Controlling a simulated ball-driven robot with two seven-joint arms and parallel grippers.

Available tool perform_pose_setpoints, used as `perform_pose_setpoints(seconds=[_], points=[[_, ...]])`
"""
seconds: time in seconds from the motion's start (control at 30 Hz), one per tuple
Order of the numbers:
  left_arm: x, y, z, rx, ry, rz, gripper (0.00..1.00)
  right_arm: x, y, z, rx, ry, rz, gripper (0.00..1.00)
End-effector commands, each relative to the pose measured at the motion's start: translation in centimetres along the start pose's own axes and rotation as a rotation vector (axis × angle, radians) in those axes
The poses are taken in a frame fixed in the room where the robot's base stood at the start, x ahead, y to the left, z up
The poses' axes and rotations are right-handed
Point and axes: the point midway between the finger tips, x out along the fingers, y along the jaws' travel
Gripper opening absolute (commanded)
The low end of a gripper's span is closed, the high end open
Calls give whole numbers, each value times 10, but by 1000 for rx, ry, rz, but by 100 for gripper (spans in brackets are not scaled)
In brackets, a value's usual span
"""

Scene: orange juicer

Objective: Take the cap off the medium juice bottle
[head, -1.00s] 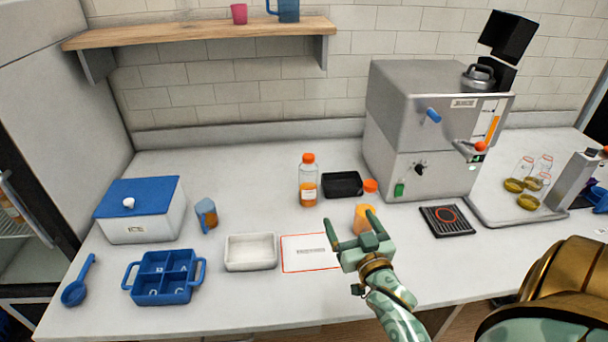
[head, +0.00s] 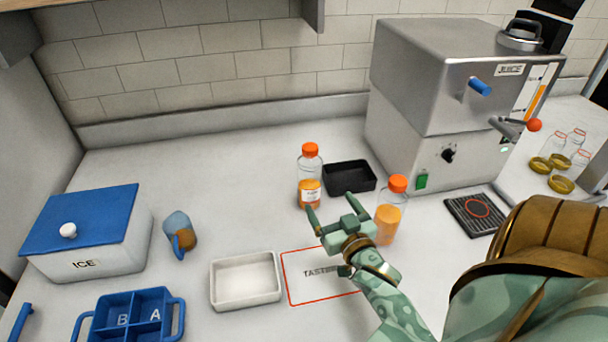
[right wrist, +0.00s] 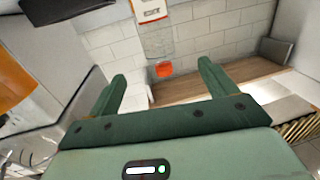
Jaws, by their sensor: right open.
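A clear bottle (head: 311,172) with an orange cap (head: 310,149), a white label and orange juice low inside stands upright on the counter. A second capped bottle (head: 389,218), fuller with juice, stands to its right. I cannot tell by size which is the medium one. My right gripper (head: 330,203) is open and empty, in front of the labelled bottle and left of the fuller one. In the right wrist view the labelled bottle (right wrist: 157,40) appears upside down, its cap (right wrist: 164,69) between the open fingers but beyond them. My left gripper is not in view.
A black tray (head: 349,178) sits right behind the labelled bottle. The juicer (head: 440,90) stands behind right. Counter left of the bottle is clear.

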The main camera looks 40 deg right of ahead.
Motion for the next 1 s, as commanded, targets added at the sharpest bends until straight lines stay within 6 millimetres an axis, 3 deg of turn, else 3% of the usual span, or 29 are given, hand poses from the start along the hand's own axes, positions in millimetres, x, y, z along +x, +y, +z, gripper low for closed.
perform_pose_setpoints(seconds=[0.17, 0.43, 0.67, 1.0], points=[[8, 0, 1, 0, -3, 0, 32, 28, 0, 3, -1, 3, -1, 85], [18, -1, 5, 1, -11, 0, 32, 91, 0, 3, -2, 1, -1, 85], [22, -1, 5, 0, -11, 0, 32, 113, 1, 2, -1, 0, 0, 85], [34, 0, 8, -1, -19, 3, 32, 160, 4, -3, -2, -1, -1, 85]])
